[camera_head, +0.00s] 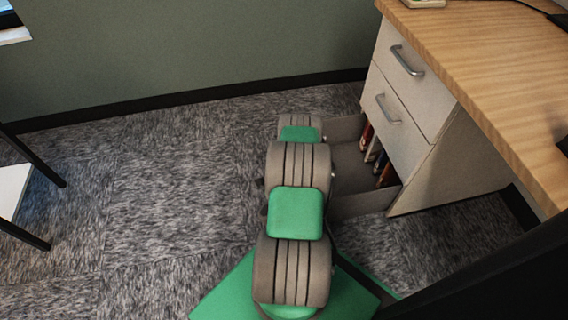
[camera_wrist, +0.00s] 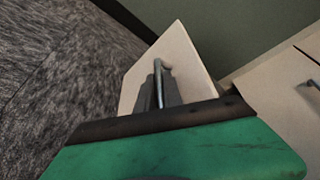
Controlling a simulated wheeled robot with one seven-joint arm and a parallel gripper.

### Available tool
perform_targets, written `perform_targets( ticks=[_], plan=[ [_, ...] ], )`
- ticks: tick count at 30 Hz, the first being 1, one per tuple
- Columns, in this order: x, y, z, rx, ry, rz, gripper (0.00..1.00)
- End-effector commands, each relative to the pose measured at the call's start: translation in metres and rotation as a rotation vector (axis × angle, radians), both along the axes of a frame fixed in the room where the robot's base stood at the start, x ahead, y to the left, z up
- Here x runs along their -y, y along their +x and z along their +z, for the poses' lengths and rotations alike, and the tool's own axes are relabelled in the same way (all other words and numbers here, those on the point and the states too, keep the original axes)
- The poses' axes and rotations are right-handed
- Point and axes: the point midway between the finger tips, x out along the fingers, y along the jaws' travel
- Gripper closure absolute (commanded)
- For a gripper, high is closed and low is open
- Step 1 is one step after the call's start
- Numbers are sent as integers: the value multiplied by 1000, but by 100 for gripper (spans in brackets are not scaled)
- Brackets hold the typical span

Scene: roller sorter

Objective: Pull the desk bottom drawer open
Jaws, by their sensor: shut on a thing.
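The desk bottom drawer (camera_head: 362,204) stands pulled out from the desk's white cabinet in the head view, with its inside showing. Its pale front panel (camera_wrist: 183,62) shows in the wrist view, tilted in the picture. My gripper (camera_wrist: 158,92) is shut on the metal drawer handle (camera_wrist: 158,70) on that panel. In the head view my arm hides the gripper, the handle and the drawer front.
Several books or folders (camera_head: 383,170) stand inside the drawer. Two closed drawers with metal handles (camera_head: 407,60) sit above it, under the wooden desktop (camera_head: 478,60). The grey carpet (camera_head: 140,190) left of my arm is clear; a black-framed piece of furniture (camera_head: 35,160) stands far left.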

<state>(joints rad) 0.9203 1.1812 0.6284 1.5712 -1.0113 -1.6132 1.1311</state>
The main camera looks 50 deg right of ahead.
Motion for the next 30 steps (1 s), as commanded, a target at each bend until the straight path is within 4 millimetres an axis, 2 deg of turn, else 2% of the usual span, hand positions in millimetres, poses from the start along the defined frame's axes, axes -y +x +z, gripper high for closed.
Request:
perform_targets(
  ticks=[1,2,4,14,20,25,30],
  plan=[
    [-1,0,-1,-1,2,1,100],
    [-1,0,-1,-1,2,1,87],
    [-1,0,0,-1,2,0,81],
    [-1,-3,1,-1,1,-2,80],
    [-21,-16,10,-2,1,-1,80],
    [-49,-36,16,-3,2,0,80],
    [-61,-45,17,-1,1,-2,80]
  ],
)
